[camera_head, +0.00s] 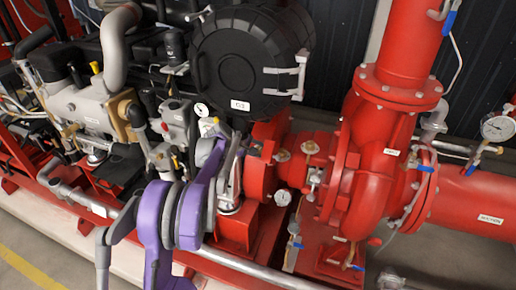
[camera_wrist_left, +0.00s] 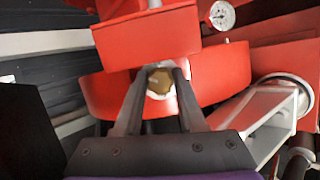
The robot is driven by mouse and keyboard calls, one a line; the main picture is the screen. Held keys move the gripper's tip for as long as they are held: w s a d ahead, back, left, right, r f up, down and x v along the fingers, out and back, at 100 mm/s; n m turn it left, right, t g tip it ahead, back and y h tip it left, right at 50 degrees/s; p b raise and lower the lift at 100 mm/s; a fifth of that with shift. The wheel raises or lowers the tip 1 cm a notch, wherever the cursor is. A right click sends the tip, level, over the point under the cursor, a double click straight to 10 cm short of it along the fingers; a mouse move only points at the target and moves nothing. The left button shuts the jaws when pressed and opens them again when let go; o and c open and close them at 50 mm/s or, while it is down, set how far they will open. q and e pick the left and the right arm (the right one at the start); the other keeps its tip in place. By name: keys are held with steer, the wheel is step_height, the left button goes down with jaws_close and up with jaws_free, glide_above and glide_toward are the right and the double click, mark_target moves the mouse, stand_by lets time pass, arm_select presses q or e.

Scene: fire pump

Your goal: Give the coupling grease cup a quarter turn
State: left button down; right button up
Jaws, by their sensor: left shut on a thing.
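The brass grease cup (camera_wrist_left: 159,82) shows in the left wrist view, below a red block (camera_wrist_left: 146,40) and in front of a rounded red housing (camera_wrist_left: 222,75). The fingertips of my left gripper (camera_wrist_left: 160,78) are closed on its two sides. In the head view my purple and grey left arm reaches up to the red coupling housing (camera_head: 260,172), and my left gripper (camera_head: 240,150) is at its left side. The cup in the fingers cannot be made out there. My right gripper is not in view.
The red pump casing (camera_head: 366,165) and its vertical pipe (camera_head: 408,45) stand to the right. A black round housing (camera_head: 240,62) marked G3 is above my gripper. A small gauge (camera_head: 283,198) and a grey rail (camera_head: 262,272) are close by.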

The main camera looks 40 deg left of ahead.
arm_select(q)
steer(key=m+g, duration=0.1)
steer(key=m, duration=0.1)
steer(key=m+p, duration=0.1)
steer(key=m, duration=0.1)
steer(key=shift+r+m+g, duration=0.1)
steer(key=shift+m+g, duration=0.3)
stand_by(0.4)
steer(key=shift+c, duration=2.4)
jaws_free()
steer(key=d+v, duration=0.1)
steer(key=v, duration=0.6)
steer(key=shift+s+a+r, duration=0.15)
steer(key=shift+a, duration=0.3)
